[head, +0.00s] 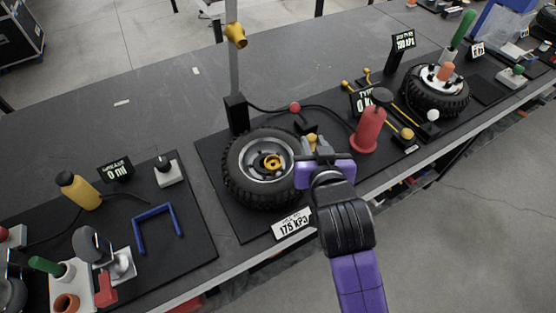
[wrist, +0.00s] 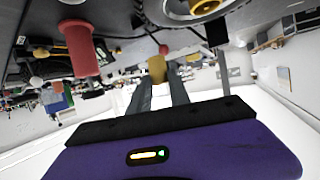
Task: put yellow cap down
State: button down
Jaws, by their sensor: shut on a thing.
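The yellow cap (wrist: 157,69) sits between the fingertips of my gripper (wrist: 160,80) in the wrist view. In the head view, my gripper (head: 314,146) is just right of the black-tyred wheel (head: 240,188), and the cap (head: 311,138) shows as a small yellow spot at the fingertips. My gripper is shut on the cap. I cannot tell whether the cap touches the mat below it.
The wheel lies on a black mat (head: 222,215) with a sign (head: 293,223) at its front. A red cylinder (head: 368,130) stands to the right. A grey post (head: 234,75) rises behind the wheel. The grey table (head: 150,120) is clear at the back left.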

notch_tip(320, 180, up, 13)
jog(key=n+y+p, duration=0.1)
jog(key=n+y, duration=0.1)
send_over(275, 168)
jog(key=shift+g, duration=0.4)
notch_tip(275, 168, down, 20)
jog(key=shift+r, duration=0.2)
jog(key=c, duration=1.6)
grip_release()
jog(key=shift+f, duration=0.15)
jog(key=shift+c, duration=0.2)
jog(key=o, duration=0.4)
jog(key=shift+o, duration=0.2)
